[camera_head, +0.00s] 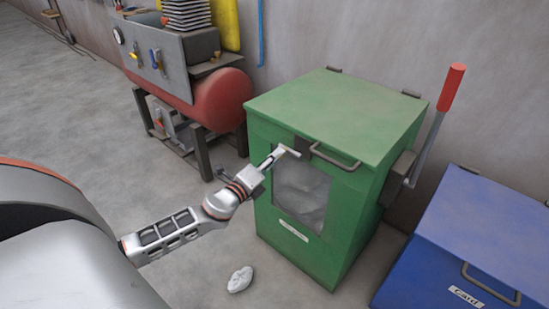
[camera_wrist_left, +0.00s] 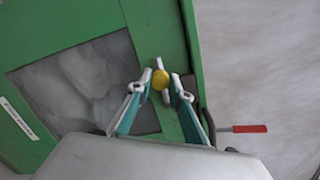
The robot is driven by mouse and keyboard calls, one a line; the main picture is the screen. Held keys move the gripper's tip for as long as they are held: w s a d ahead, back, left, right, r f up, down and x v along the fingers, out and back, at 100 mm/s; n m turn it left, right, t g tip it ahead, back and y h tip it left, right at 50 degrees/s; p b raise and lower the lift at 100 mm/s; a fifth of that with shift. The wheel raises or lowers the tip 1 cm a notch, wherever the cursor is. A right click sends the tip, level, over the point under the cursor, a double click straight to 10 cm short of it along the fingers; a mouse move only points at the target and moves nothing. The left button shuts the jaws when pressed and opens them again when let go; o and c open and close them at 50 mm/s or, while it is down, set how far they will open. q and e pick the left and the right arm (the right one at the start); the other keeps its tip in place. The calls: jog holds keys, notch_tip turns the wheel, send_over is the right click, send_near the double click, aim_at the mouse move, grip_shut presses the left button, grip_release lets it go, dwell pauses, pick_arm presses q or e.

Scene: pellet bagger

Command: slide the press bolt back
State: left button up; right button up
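The press is a green box (camera_head: 340,235) with a window in its front and a hinged green lid (camera_head: 335,105). It also fills the left of the left wrist view (camera_wrist_left: 165,30). The bolt's small yellow knob (camera_wrist_left: 160,79) shows in the left wrist view, beside the window on the green front. My left gripper (camera_head: 284,151) reaches the upper front of the press, just under the lid edge. Its two fingertips (camera_wrist_left: 162,80) lie on either side of the knob and look closed on it. In the head view the gripper hides the knob. My right gripper is in neither view.
A red-handled lever (camera_head: 437,115) stands on the press's right side. A grey bar handle (camera_head: 335,158) juts from the lid front, close right of my gripper. A blue bin (camera_head: 490,225) is at right, a red tank (camera_head: 215,100) at back left. A white lump (camera_head: 240,279) lies on the floor.

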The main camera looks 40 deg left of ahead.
pick_arm(q)
grip_shut()
jog(key=a+b, duration=0.1)
jog(key=a, duration=0.4)
jog(key=shift+w+b, duration=0.15)
jog(key=shift+b, duration=0.15)
jog(key=o, duration=0.8)
grip_release()
jog(key=shift+c, duration=0.2)
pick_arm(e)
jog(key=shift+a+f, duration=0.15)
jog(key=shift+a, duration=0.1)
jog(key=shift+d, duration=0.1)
